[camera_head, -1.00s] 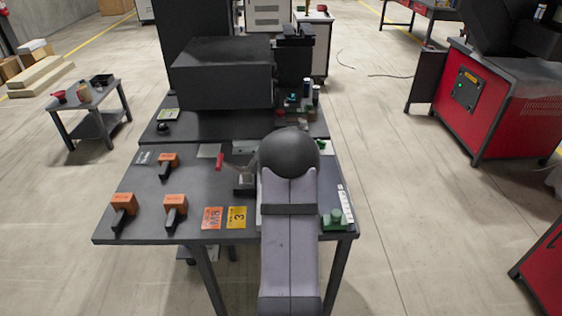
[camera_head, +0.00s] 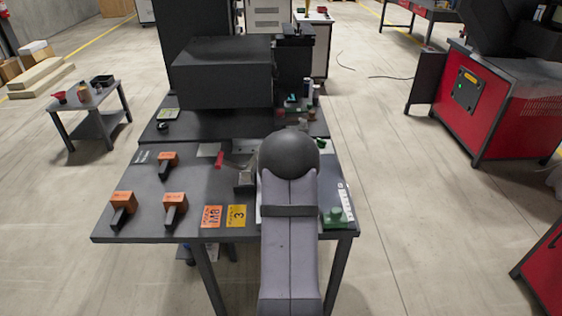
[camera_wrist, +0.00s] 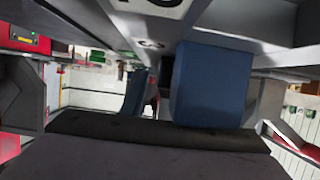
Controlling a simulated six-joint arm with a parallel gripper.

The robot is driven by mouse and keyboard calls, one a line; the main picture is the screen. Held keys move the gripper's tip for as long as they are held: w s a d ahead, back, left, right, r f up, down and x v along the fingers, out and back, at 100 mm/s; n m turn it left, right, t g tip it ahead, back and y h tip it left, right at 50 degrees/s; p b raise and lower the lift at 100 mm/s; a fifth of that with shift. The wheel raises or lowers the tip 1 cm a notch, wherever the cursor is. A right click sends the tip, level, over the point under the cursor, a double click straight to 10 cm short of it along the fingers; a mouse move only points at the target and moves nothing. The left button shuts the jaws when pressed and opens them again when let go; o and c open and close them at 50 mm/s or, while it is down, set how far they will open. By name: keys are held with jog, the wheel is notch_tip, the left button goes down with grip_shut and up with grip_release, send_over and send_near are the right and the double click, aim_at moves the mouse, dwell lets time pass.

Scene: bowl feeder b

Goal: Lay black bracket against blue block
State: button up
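In the wrist view a large blue block (camera_wrist: 212,85) stands upright at centre right, close to the camera. A second, narrower blue shape (camera_wrist: 135,92) shows to its left, partly hidden. A broad black surface (camera_wrist: 150,148) fills the bottom of the wrist view; I cannot tell whether it is the black bracket or part of my gripper, or whether it touches the blue block. In the head view my arm covers the work spot, and neither my fingertips nor the blue block shows. A dark block (camera_head: 245,180) with a pale top sits just left of my wrist.
The dark table (camera_head: 140,228) carries orange-and-black pieces (camera_head: 122,202), an orange card (camera_head: 212,217), a yellow card (camera_head: 236,216) and a red lever (camera_head: 220,160). A green part (camera_head: 334,217) lies right of my arm. A large black box (camera_head: 222,72) stands behind.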

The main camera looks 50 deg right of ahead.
jog(key=shift+s+a+f, duration=0.15)
jog(key=shift+f, duration=0.2)
jog(key=shift+s+a+f, duration=0.1)
jog(key=shift+f, duration=0.25)
jog(key=shift+w+r+p, duration=0.1)
jog(key=shift+r+p, duration=0.45)
jog(key=shift+p, duration=0.25)
jog(key=shift+s+a, duration=0.15)
jog(key=shift+s, duration=0.15)
jog(key=v, duration=0.3)
jog(key=b+v, duration=0.1)
jog(key=v, duration=0.3)
jog(key=r+v, duration=0.1)
jog(key=v, duration=0.3)
jog(key=shift+w, duration=0.1)
